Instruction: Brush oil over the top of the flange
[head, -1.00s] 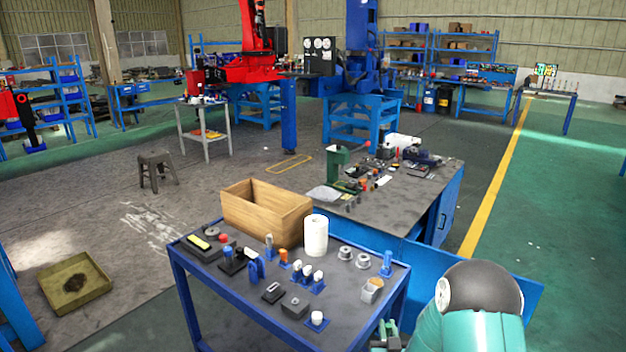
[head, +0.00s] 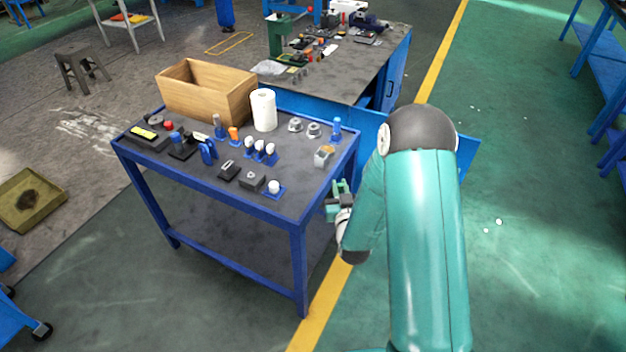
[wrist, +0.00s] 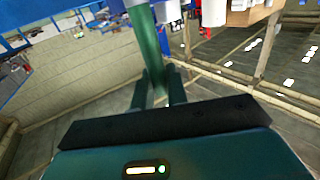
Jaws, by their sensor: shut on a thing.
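Two round grey metal parts with raised hubs, flange-like, sit near the back right of the blue cart: one part (head: 295,125) and its neighbour (head: 313,130). I cannot tell which is the task's flange. My gripper (head: 340,194) is just off the cart's right edge, apart from both. In the wrist view my gripper (wrist: 159,92) is shut on a long green handle (wrist: 150,50) between its two fingers. The handle's far end runs out of the frame, so I see no bristles. A small grey and tan container (head: 324,155) stands near the cart's right edge.
The blue cart (head: 215,187) also carries a white roll (head: 263,110), a wooden box (head: 207,92), a blue holder (head: 337,129) and several small parts. A grey workbench (head: 350,75) stands behind it. The green floor at right is open.

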